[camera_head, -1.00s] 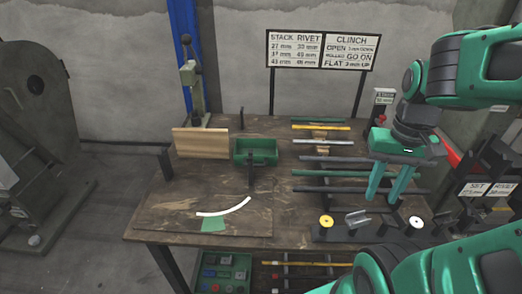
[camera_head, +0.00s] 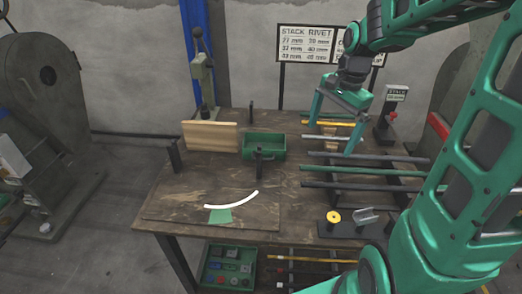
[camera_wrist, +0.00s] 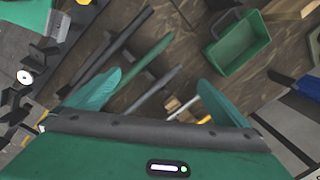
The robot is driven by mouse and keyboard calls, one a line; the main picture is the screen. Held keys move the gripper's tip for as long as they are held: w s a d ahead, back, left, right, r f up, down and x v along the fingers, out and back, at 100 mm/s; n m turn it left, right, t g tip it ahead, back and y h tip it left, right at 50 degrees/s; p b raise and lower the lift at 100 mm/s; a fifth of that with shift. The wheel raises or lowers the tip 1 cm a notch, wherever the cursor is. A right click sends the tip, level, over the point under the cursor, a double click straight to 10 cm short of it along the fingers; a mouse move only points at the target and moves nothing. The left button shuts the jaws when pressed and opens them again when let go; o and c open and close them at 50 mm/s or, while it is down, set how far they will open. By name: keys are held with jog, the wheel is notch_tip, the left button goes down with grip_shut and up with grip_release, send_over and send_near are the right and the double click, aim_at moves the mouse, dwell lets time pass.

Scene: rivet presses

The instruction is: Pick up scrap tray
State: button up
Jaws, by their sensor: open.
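The scrap tray appears to be the green open-topped box (camera_head: 265,155) on the workbench, in the back middle. My gripper (camera_head: 331,138) is open and empty, above the rods to the right of the tray. In the wrist view its fingers (camera_wrist: 160,78) are spread apart, and the tray is outside them.
Several rods lie on a rack (camera_head: 370,172) under and in front of my gripper. A wooden board (camera_head: 210,137) stands left of the tray. A white curved strip (camera_head: 232,203) lies on the workbench (camera_head: 175,205). A lever press (camera_head: 202,75) stands behind.

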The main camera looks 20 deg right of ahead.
jog(key=w+a+f+m+y, duration=0.2)
jog(key=w+a+m, duration=0.25)
jog(key=w, duration=0.35)
jog(key=w+a+f+m+y, duration=0.1)
jog(key=w+a+f+m, duration=0.15)
jog(key=w+a, duration=0.45)
send_near(264, 141)
jog(key=shift+m+t, duration=0.3)
jog(key=shift+s+a+f, duration=0.55)
jog(key=shift+a+f, duration=0.25)
jog(key=shift+f, duration=0.2)
jog(key=shift+s+a+f, duration=0.6)
jog(key=shift+a+f, duration=0.15)
jog(key=shift+f, duration=0.25)
jog(key=shift+s+a+f, duration=0.55)
jog(key=shift+a+f, duration=0.25)
jog(key=shift+f, duration=0.2)
jog(key=c, duration=1.4)
